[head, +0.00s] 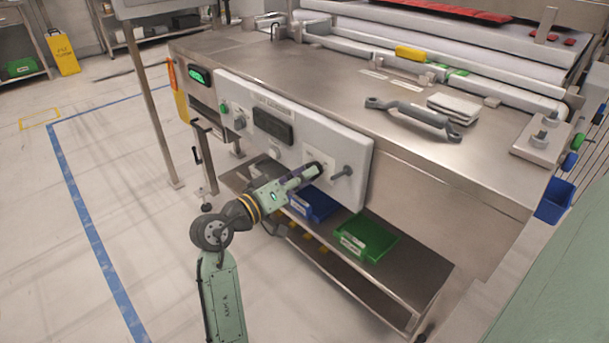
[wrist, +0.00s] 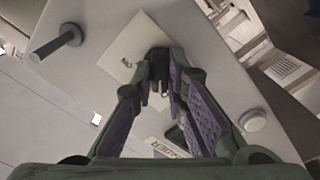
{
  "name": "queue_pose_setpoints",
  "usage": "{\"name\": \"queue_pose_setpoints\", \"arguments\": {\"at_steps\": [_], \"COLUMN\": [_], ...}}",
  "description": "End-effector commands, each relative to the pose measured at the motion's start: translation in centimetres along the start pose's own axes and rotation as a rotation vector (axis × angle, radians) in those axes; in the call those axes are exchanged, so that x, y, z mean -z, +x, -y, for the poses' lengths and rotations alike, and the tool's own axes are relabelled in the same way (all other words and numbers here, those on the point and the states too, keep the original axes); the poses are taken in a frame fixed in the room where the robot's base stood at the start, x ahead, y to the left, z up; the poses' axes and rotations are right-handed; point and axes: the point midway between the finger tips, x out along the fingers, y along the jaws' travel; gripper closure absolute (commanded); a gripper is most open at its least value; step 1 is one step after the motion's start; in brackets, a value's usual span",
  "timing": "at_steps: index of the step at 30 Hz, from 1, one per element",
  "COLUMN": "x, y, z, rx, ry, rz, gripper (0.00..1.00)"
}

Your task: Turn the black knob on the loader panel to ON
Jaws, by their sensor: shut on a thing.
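The loader panel (head: 334,146) is a pale upright plate on the front of the steel machine. In the wrist view, the black knob (wrist: 157,54) sits on a white square label plate (wrist: 127,44) on the panel. My gripper (wrist: 161,82) has its purple-padded fingers closed around the knob. In the head view, my gripper (head: 314,170) reaches the panel's lower right and hides most of the knob.
A grey peg-like handle (head: 343,172) sticks out just right of my gripper; it also shows in the wrist view (wrist: 56,42). A dark display (head: 273,125) and a green button (head: 224,108) are farther left. Blue (head: 312,204) and green (head: 362,240) bins stand on the shelf below.

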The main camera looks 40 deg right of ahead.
Motion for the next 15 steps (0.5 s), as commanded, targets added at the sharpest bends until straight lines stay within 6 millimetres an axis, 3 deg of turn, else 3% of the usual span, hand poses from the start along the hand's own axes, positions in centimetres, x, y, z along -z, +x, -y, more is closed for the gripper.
{"name": "queue_pose_setpoints", "arguments": {"at_steps": [15], "x": [-0.2], "y": [0.03], "z": [0.2], "rx": [-0.001], "ry": [0.075], "rz": [-0.001], "gripper": [1.0]}}
